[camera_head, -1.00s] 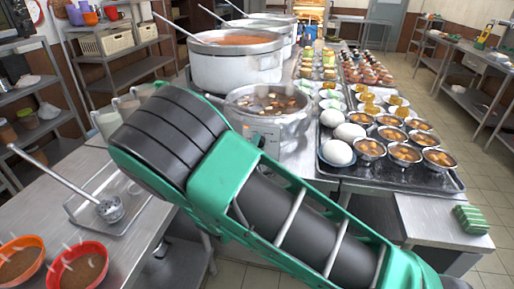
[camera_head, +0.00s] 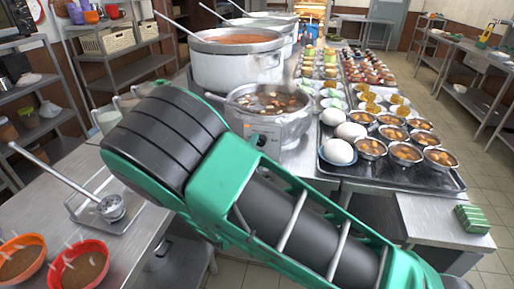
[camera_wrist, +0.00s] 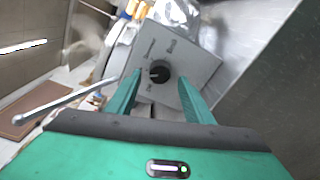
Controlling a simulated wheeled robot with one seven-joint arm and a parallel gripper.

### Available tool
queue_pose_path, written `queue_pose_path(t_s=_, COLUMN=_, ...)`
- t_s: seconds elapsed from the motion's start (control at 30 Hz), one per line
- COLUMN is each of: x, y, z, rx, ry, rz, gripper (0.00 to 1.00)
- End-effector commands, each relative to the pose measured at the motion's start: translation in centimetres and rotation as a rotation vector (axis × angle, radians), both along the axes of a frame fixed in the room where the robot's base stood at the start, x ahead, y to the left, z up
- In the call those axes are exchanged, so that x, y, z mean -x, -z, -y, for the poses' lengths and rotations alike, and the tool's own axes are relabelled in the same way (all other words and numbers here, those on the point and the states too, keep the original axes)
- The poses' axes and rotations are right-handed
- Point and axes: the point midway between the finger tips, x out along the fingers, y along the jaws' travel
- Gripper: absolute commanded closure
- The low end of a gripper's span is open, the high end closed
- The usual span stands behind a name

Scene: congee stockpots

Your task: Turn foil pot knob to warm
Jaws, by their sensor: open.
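A small metal pot (camera_head: 268,102) with dark broth and floating pieces stands at the middle of the counter in the head view, its side shiny and crumpled like foil. Its grey control panel (camera_head: 257,138) faces me, partly hidden by my arm. In the wrist view the panel (camera_wrist: 205,63) is close, with a round black knob (camera_wrist: 160,72) and small printed labels around it, too blurred to read surely. A pale mark shows on the knob's left side. My gripper (camera_wrist: 160,77) is open, one green finger on each side of the knob; contact is unclear. The head view hides my gripper.
A larger pot (camera_head: 238,68) of orange soup stands behind. A tray (camera_head: 455,182) of eggs and small bowls is on the right. A ladle (camera_head: 111,207) rests on a left tray, with orange bowls (camera_head: 78,266) in front. A metal rod (camera_wrist: 60,103) crosses the wrist view's left.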

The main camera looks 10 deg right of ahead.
Motion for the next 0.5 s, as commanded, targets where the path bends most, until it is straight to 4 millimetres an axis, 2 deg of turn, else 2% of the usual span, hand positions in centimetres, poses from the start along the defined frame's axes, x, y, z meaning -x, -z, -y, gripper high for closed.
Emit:
queue_pose_path(t_s=0.3, x=5.7, y=-0.2, z=-2.0, rx=-0.001, ry=-0.005, rz=-0.004, gripper=0.53)
queue_pose_path(t_s=0.5, x=7.8, y=-0.3, z=-2.7, rx=-0.001, ry=-0.005, rz=-0.004, gripper=0.53)
